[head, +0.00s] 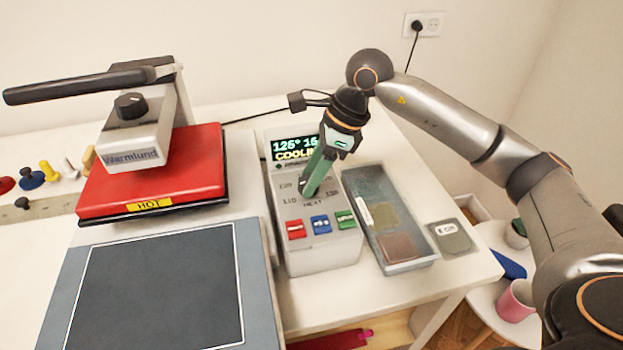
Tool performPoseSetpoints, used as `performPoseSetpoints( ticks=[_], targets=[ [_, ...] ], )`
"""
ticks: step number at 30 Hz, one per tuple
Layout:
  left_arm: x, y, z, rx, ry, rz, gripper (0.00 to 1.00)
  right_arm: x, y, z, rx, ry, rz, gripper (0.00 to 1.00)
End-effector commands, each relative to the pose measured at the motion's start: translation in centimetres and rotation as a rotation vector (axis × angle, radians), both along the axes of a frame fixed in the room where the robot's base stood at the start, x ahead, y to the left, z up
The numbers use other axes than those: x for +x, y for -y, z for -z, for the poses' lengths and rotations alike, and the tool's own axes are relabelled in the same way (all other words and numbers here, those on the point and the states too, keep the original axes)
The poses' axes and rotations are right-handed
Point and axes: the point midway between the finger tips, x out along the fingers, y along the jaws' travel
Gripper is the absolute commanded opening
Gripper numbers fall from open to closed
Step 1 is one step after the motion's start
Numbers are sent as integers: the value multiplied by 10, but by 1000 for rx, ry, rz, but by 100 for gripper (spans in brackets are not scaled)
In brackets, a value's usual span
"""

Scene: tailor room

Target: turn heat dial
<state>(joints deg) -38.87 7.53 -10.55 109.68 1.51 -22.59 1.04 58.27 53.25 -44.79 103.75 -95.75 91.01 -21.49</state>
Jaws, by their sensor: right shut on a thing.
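The control box (322,258) stands on the white table, right of the heat press. My right gripper (311,184) reaches down from the upper right. Its green fingers are shut on the heat dial and hide most of it. My left gripper is not in view.
The heat press has a red upper plate (160,175) labelled HOT and a grey lower bed (160,290). A clear tray (408,266) with coloured patches lies right of the box, beside a grey pad (450,237). A pink cup (515,301) stands lower right.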

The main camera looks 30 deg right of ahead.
Motion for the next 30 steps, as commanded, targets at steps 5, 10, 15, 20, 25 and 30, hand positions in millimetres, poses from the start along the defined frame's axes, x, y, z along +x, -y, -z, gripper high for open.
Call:
performPoseSetpoints(
  ticks=[5,10,15,20,25,30],
  targets=[
    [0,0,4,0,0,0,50,1,0,0,0,3,-107,0],
    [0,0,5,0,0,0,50,2,0,-1,0,3,-176,0],
    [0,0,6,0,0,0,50,2,1,-1,-2,2,-212,0],
    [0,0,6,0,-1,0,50,2,1,-1,-2,2,-224,0],
    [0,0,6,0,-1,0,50,2,1,-1,-2,3,-225,0],
    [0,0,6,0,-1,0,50,2,1,-1,-1,3,-225,50]
  ],
)
